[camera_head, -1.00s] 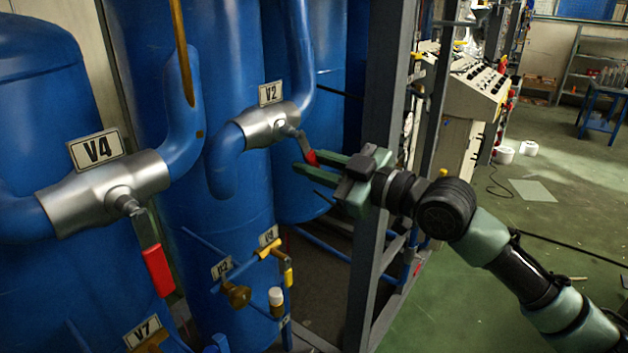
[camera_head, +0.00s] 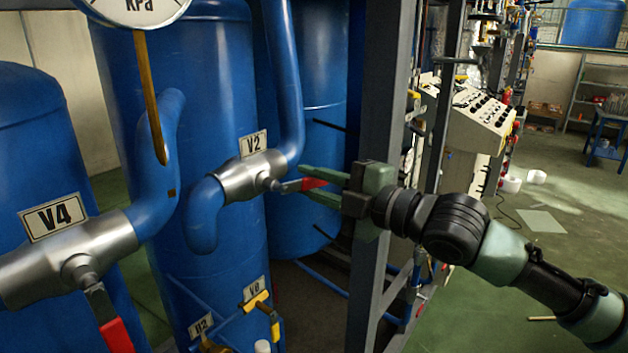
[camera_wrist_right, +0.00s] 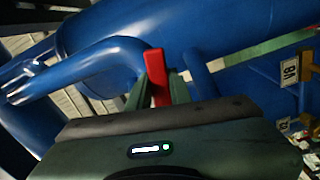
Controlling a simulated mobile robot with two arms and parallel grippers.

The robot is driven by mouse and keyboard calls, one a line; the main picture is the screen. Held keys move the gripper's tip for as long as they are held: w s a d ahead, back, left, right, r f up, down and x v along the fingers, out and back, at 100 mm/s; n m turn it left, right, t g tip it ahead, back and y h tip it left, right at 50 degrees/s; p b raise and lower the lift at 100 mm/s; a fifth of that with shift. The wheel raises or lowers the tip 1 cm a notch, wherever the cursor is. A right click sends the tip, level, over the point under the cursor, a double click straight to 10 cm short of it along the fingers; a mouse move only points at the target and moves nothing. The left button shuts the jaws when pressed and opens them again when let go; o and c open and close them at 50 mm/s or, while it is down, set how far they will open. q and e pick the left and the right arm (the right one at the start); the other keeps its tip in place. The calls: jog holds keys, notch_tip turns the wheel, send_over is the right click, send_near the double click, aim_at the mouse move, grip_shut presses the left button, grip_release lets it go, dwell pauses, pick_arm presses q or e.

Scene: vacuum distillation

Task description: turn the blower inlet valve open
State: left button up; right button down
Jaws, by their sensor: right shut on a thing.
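The valve labelled V2 (camera_head: 240,177) is a silver body in a blue pipe, with a grey lever stem and a red handle (camera_head: 315,183). Its handle points right and is nearly level. My right gripper (camera_head: 309,184) comes in from the right and is shut on the red handle. In the right wrist view, the red handle (camera_wrist_right: 157,78) stands between the two green fingers of the right gripper (camera_wrist_right: 158,90). My left gripper is not in view. I cannot tell from the label whether V2 is the blower inlet valve.
A second silver valve, V4 (camera_head: 75,258), has a red handle (camera_head: 117,336) hanging down at the lower left. A pressure gauge (camera_head: 135,8) is at the top left. A grey frame post (camera_head: 378,100) stands behind my right gripper. Green floor (camera_head: 470,300) lies open at the right.

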jog(key=shift+w+r+n+p, duration=0.1)
jog(key=shift+r+n+p, duration=0.4)
jog(key=shift+n, duration=0.3)
jog(key=c, duration=1.3)
grip_release()
jog(key=b+v, duration=0.2)
jog(key=v, duration=0.6)
